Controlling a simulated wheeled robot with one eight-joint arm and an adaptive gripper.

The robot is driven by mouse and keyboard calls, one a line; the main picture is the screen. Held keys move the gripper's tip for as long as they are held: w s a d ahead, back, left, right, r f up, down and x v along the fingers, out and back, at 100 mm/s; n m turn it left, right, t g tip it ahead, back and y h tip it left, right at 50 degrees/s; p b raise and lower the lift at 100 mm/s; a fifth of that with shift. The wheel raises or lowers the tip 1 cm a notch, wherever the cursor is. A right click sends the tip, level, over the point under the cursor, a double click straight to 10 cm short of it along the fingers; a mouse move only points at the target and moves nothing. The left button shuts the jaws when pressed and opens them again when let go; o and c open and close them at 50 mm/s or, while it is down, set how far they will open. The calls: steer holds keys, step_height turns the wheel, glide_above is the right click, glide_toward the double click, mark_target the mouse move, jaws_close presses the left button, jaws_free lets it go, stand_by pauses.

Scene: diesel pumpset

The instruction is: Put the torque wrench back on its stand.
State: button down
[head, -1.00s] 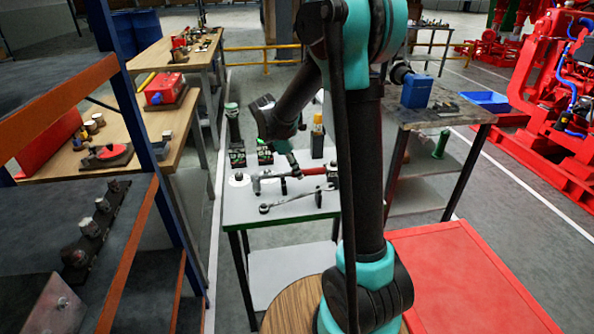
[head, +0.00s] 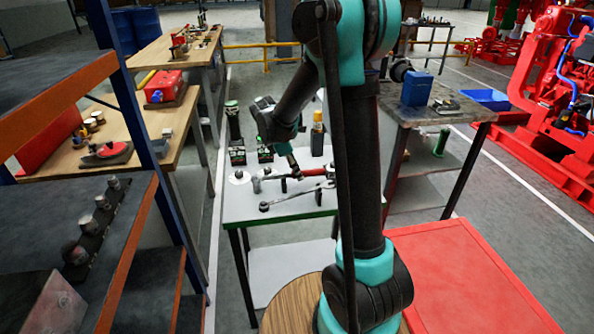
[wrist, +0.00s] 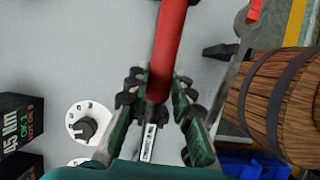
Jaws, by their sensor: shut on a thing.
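The torque wrench (head: 313,172), with a red grip and metal shaft, lies roughly level just over the grey-topped table. My gripper (head: 294,168) reaches down to it from above. In the wrist view my gripper (wrist: 158,90) is shut on the wrench, with the red grip (wrist: 172,35) running up between the fingers and the labelled metal shaft (wrist: 149,140) below. A short black post (head: 283,185), perhaps part of the stand, rises near the wrench. I cannot tell whether the wrench touches it.
A silver ratchet-type wrench (head: 290,198) lies along the table's front. A white disc with a black knob (wrist: 88,128) and a black box with lettering (wrist: 18,130) are at left in the wrist view. A wooden barrel (wrist: 270,105) stands at right.

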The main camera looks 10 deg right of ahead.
steer(key=shift+f, duration=0.2)
steer(key=c, duration=1.2)
jaws_free()
steer(key=v, duration=1.2)
